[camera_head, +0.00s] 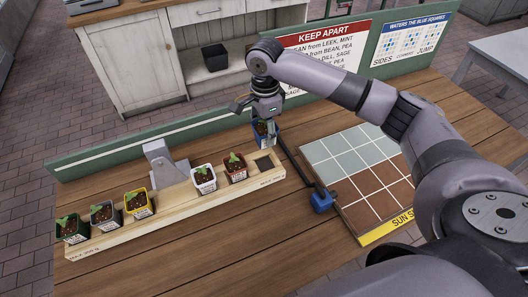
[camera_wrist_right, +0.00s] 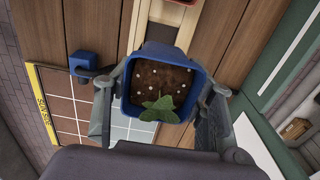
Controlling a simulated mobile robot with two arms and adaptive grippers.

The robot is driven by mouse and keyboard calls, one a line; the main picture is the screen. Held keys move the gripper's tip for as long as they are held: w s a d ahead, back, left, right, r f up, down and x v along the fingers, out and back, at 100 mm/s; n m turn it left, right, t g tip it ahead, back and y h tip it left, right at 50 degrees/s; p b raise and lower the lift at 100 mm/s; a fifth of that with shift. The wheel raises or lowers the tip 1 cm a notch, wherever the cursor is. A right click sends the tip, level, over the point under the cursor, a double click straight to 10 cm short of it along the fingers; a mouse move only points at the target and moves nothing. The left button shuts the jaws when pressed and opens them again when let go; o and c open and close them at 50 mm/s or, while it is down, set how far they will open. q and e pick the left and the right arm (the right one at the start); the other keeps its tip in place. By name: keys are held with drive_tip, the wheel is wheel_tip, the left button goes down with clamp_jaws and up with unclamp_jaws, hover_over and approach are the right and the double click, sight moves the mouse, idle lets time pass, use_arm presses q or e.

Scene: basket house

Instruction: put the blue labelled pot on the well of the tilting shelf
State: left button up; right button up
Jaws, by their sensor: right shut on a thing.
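The blue labelled pot (camera_head: 263,131), with soil and a green seedling, is held by my right gripper (camera_head: 268,116) above the right end of the tilting shelf (camera_head: 108,236). In the wrist view, the fingers of my right gripper (camera_wrist_right: 160,104) are shut on opposite sides of the blue pot (camera_wrist_right: 157,53). The shelf is a long pale wooden strip with several potted seedlings in a row. A dark square empty well (camera_head: 264,165) is at its right end, just below the held pot. The pot hangs clear of the shelf. My left gripper is out of view.
A brown-red pot (camera_head: 237,175) sits just left of the empty well, and a white pot (camera_head: 204,184) beyond it. A gridded board (camera_head: 360,180) with a blue-knobbed rod (camera_head: 322,201) lies to the right. A green panel with signs (camera_head: 325,45) stands behind. The front table is clear.

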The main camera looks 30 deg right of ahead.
wheel_tip(320, 180, down, 6)
drive_tip(key=shift+d+r+p, duration=0.15)
drive_tip(key=shift+r+p, duration=0.1)
drive_tip(key=shift+p, duration=0.1)
drive_tip(key=shift+f, duration=0.6)
wheel_tip(320, 180, down, 4)
drive_tip(key=shift+r+p, duration=0.1)
drive_tip(key=shift+p, duration=0.2)
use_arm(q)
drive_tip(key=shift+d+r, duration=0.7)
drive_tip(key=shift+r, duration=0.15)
